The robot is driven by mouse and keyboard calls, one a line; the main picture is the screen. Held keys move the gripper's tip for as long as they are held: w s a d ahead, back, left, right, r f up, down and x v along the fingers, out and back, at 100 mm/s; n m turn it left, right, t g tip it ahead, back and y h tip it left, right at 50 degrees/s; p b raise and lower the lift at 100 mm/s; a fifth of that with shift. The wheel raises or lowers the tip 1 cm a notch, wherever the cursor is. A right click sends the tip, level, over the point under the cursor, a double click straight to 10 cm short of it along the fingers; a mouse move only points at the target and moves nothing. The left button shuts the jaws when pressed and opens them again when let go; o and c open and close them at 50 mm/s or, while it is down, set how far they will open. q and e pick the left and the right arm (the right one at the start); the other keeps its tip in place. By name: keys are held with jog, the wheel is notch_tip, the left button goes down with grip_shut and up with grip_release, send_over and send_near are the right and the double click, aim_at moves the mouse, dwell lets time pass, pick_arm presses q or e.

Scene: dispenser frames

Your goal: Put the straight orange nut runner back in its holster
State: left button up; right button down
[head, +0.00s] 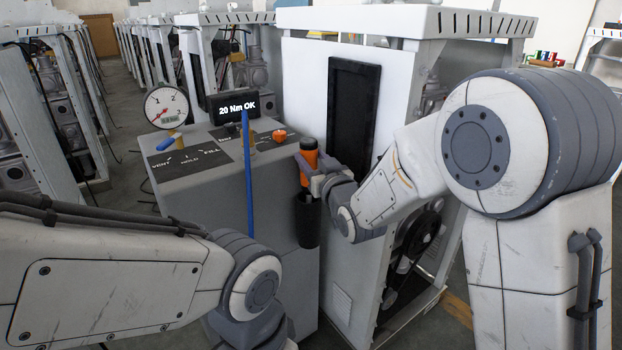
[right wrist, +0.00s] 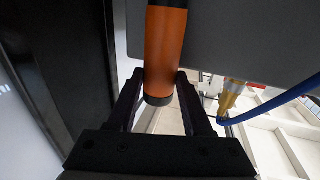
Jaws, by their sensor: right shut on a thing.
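The straight orange nut runner (head: 307,150) stands roughly upright at the side of the grey cabinet, with a dark top end. My right gripper (head: 318,180) is shut on it; in the right wrist view the fingers (right wrist: 160,95) flank the orange body (right wrist: 166,45) near a dark end ring. A black cup-shaped holster (head: 307,222) is on the cabinet's side, just below the gripper. The gripper hides the tool's lower part in the head view, so I cannot tell whether its tip is inside the holster. My left gripper is out of view; only my left arm shows.
The grey cabinet (head: 235,210) carries a pressure gauge (head: 166,107), a display reading "20 Nm OK" (head: 236,104) and a small orange object (head: 279,136). A blue hose (head: 248,180) hangs down its front. A tall white frame with a black panel (head: 352,115) stands close on the right.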

notch_tip(320, 180, down, 4)
jog(key=shift+a+r+b, duration=0.1)
jog(key=shift+b, duration=0.35)
jog(key=shift+c, duration=1.6)
grip_release()
jog(key=shift+s, duration=0.1)
jog(key=b+v, duration=0.9)
jog(key=v, duration=0.3)
